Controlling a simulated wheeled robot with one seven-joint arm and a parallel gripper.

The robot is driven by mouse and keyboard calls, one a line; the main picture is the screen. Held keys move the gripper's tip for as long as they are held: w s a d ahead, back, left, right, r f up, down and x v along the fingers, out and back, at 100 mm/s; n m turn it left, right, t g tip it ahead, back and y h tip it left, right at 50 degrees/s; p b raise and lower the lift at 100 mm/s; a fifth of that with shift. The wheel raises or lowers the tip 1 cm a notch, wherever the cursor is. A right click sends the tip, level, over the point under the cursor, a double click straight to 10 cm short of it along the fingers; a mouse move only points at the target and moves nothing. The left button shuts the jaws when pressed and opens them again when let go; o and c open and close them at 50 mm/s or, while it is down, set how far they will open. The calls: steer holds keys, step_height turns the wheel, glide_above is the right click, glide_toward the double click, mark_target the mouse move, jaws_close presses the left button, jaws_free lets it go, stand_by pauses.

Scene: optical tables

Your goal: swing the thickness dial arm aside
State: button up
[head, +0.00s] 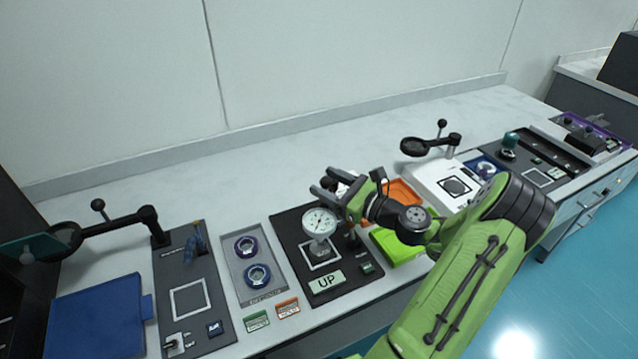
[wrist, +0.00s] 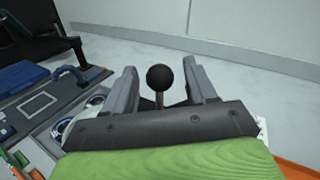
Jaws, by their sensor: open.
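The thickness dial (head: 319,223) is a round white gauge with a dark needle. It stands above a white-outlined square on a black base plate (head: 338,278) labelled UP. My green arm reaches in from the right, and my gripper (head: 326,184) is open just behind and above the dial. In the wrist view, a black ball knob (wrist: 160,78) on a short post stands between the two open fingers (wrist: 160,88), with a gap on each side. The dial's arm and post are partly hidden behind my gripper in the head view.
A grey tray with two ringed parts (head: 257,275) lies left of the base plate. Orange (head: 405,192) and green trays lie to the right, close to my arm. The bench behind is clear up to the wall.

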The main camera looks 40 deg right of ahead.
steer(key=shift+w+a, duration=0.15)
steer(key=shift+w, duration=0.55)
steer(key=shift+w+a, duration=0.1)
steer(key=shift+w, duration=0.55)
jaws_close()
